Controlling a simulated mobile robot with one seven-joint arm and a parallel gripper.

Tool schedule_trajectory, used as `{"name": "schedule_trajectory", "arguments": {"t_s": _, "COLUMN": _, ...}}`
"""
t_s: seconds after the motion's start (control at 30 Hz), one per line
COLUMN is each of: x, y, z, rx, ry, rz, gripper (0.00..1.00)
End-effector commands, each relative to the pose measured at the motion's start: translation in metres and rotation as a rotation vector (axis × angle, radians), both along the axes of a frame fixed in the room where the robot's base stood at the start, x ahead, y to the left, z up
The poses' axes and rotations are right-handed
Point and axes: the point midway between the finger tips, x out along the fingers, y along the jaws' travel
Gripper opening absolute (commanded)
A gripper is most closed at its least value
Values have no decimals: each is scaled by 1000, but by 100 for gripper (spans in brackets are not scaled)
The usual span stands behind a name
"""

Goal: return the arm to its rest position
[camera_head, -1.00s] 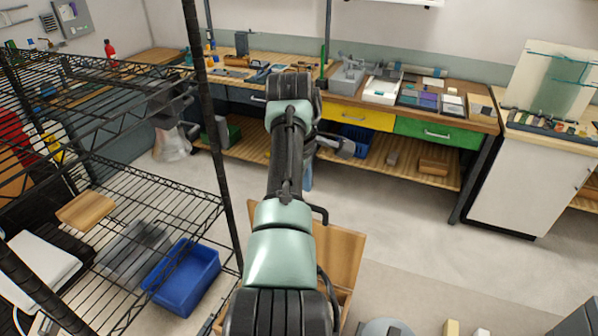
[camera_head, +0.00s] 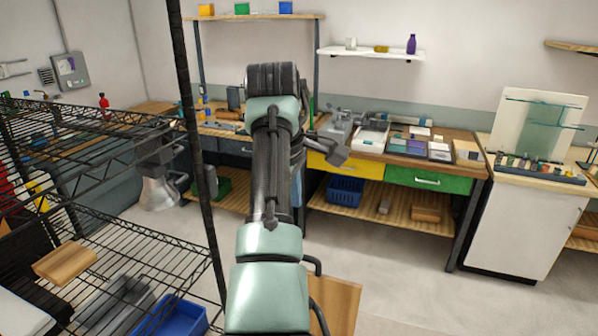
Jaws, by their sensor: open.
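My arm, with its pale green and black links (camera_head: 270,190), rises from the bottom middle of the head view to a dark joint near the top. It bends there and folds down behind itself. The dark grey end of my gripper (camera_head: 333,151) shows just right of the upper arm, in front of the workbench as seen from here. It is open, and nothing shows in it. The arm hides much of the wrist, and the fingertips are not clear.
A black wire shelf (camera_head: 150,255) stands close on the left, its post near my arm. The workbench (camera_head: 455,140) with yellow and green drawers stands behind. A white cabinet (camera_head: 520,235) is at right. A wooden box (camera_head: 340,300) is low beside my arm. Floor at right is clear.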

Motion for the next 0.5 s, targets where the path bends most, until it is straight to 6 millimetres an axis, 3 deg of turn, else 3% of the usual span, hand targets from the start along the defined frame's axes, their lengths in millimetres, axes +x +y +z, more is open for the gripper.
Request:
{"name": "schedule_trajectory", "arguments": {"t_s": 0.13, "x": 29, "y": -8, "z": 15, "rx": 77, "ry": -273, "rz": -135, "gripper": 47}}
{"name": "schedule_trajectory", "arguments": {"t_s": 0.27, "x": 45, "y": -16, "z": 48, "rx": 197, "ry": -561, "rz": -265, "gripper": 47}}
{"name": "schedule_trajectory", "arguments": {"t_s": 0.37, "x": 44, "y": -21, "z": 82, "rx": 313, "ry": -777, "rz": -343, "gripper": 47}}
{"name": "schedule_trajectory", "arguments": {"t_s": 0.5, "x": 21, "y": -28, "z": 137, "rx": 510, "ry": -1066, "rz": -422, "gripper": 47}}
